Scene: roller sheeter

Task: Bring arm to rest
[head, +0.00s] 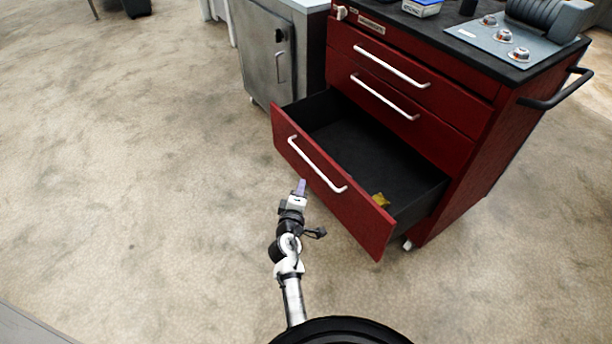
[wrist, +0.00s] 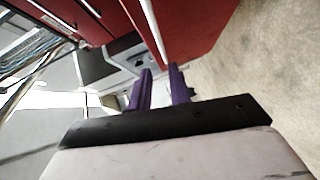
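My gripper (head: 301,186) is in front of the open bottom drawer (head: 291,155) of the red cabinet in the head view, near the drawer's white handle (head: 316,165). In the wrist view its two purple fingers (wrist: 160,88) stand apart with a gap between them and nothing held. The red drawer front and a white handle (wrist: 155,30) show beyond the fingers there. Whether the gripper touches the drawer front cannot be told. My arm reaches up from the bottom middle of the head view.
The red cabinet (head: 478,140) has two closed upper drawers. A small yellow item (head: 380,200) lies inside the open drawer. A grey metal cabinet (head: 268,55) stands behind left. A machine with knobs (head: 510,45) sits on top. The floor (head: 130,180) on the left is clear.

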